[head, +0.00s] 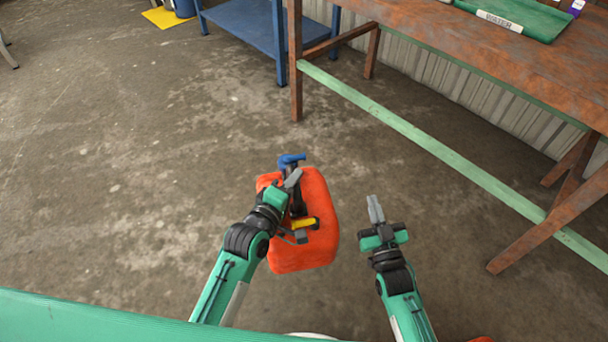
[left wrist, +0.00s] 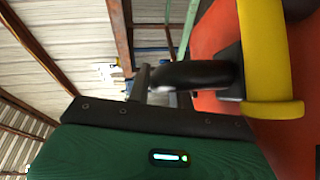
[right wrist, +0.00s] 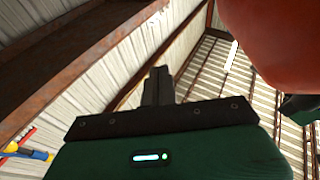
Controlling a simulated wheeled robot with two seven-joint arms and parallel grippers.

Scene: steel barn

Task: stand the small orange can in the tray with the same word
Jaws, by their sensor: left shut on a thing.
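An orange can (head: 318,205) with a black handle, a yellow part (head: 305,223) and a blue part (head: 291,160) on top is in front of me in the head view. My left gripper (head: 297,205) is shut on its black handle, which also shows in the left wrist view (left wrist: 190,75). I cannot tell whether the can touches the floor. My right gripper (head: 375,208) is shut and empty, to the right of the can. A green tray (head: 540,22) with a white label (head: 499,21) lies on the rusty table; its word is too small to read.
The rusty table (head: 480,60) stands at the right, with a pale green rail (head: 430,147) low along its front. A blue shelf (head: 245,22) stands behind. A yellow mat or tray (head: 163,18) with a blue container (head: 184,8) is at the far left. The floor at left is clear.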

